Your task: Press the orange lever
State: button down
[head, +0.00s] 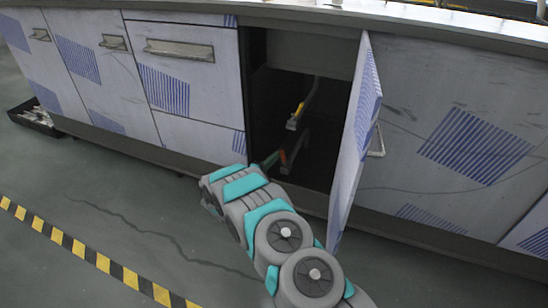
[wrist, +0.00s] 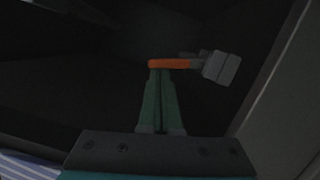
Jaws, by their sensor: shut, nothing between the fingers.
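The orange lever (wrist: 177,64) lies crosswise in the wrist view, joined at its right to a grey fitting (wrist: 222,68). In the head view a small orange-red piece (head: 283,157), which looks like the same lever, shows low inside the dark open cabinet. My gripper (wrist: 161,71) has its green fingers together and empty. Their tips meet the left part of the lever in the wrist view; I cannot tell whether they touch it. In the head view my gripper (head: 277,155) reaches in through the cabinet opening.
The open cabinet door (head: 357,135) stands out just right of my arm. A grey pipe with a yellow-orange part (head: 300,108) sits higher inside the cabinet. Closed drawers and doors flank the opening. A black tray (head: 35,117) lies on the floor at left, and floor in front is clear.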

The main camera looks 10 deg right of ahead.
jog(key=d+m+p, duration=0.1)
jog(key=m, duration=0.1)
jog(key=s+d+r+m+y+p, duration=0.1)
jog(key=m, duration=0.1)
jog(key=shift+s+d+r+m+g, duration=0.15)
jog(key=shift+m+g, duration=0.25)
